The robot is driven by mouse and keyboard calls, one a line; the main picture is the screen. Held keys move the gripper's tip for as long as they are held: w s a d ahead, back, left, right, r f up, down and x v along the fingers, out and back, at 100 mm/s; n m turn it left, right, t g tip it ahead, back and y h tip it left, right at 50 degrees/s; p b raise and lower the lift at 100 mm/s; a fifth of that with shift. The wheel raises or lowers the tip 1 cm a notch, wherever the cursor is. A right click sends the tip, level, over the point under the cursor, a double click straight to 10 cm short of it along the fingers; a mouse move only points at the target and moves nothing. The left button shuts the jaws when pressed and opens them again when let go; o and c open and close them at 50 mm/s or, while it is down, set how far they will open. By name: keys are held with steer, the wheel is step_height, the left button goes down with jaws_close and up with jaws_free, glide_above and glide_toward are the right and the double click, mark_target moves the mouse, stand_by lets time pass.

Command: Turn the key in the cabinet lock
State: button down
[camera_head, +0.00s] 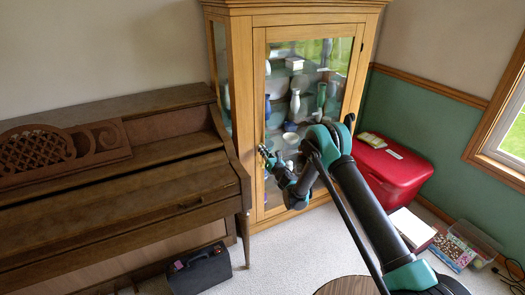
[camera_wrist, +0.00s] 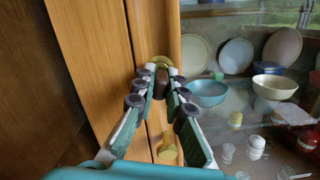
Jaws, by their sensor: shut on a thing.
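The wooden cabinet (camera_head: 258,110) has a glass door and stands behind my arm. In the wrist view, its door frame (camera_wrist: 100,50) rises on the left, with a round brass lock plate (camera_wrist: 161,62) on it. My gripper (camera_wrist: 161,76) is at the lock plate, its two fingers closed around a dark brown piece, which looks like the key's head (camera_wrist: 161,84). The key's shaft and the keyhole are hidden behind the fingers. In the head view, my gripper (camera_head: 266,157) is at the left edge of the door; the key is too small to make out.
The piano (camera_head: 150,200) stands close on the left, a black case (camera_head: 200,272) below it. A red chest (camera_head: 385,172) is right of the cabinet. Behind the glass are bowls, including a blue one (camera_wrist: 207,92), and plates. A yellowish piece (camera_wrist: 167,152) shows below the gripper.

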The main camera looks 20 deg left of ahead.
steer(key=n, duration=0.4)
steer(key=shift+n, duration=0.4)
steer(key=c, duration=1.5)
jaws_free()
steer(key=shift+d, duration=0.1)
